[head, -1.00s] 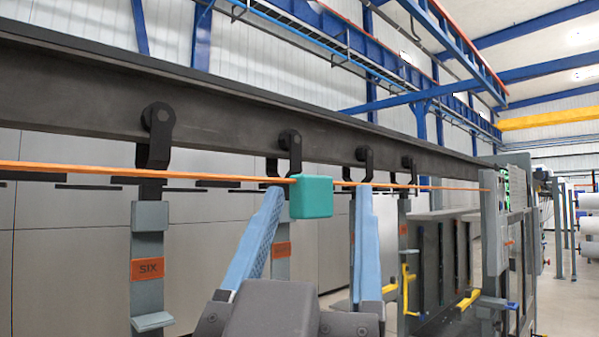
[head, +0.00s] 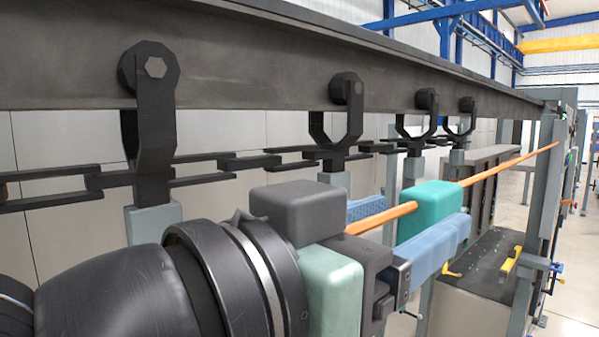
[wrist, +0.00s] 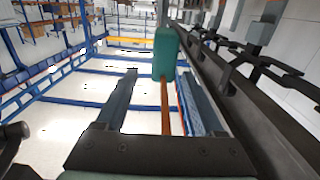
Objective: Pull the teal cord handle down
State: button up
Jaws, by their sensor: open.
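The teal cord handle (head: 430,208) is a rounded block on an orange cord (head: 505,167). In the wrist view the handle (wrist: 165,54) is straight ahead, around the level of my fingertips, and the cord (wrist: 165,110) runs back between my fingers. My gripper (head: 422,216) is open, with one blue finger on each side of the cord. In the head view the near finger covers the handle's lower edge. My gripper also shows in the wrist view (wrist: 159,76), with gaps between the fingers and the handle. The far finger is partly hidden in the head view.
A dark overhead rail (head: 250,60) with several black hooks (head: 150,100) and a chain (head: 245,162) runs close behind my gripper. A grey post (head: 545,200) and a dark-topped bench (head: 480,270) with yellow handles stand to the right.

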aim_at(446, 198)
jog(key=p+x, duration=0.3)
jog(key=x, duration=0.6)
jog(key=shift+a, duration=0.1)
jog(key=shift+w+f, duration=0.1)
jog(key=shift+w, duration=0.25)
grip_shut()
dwell(0.8)
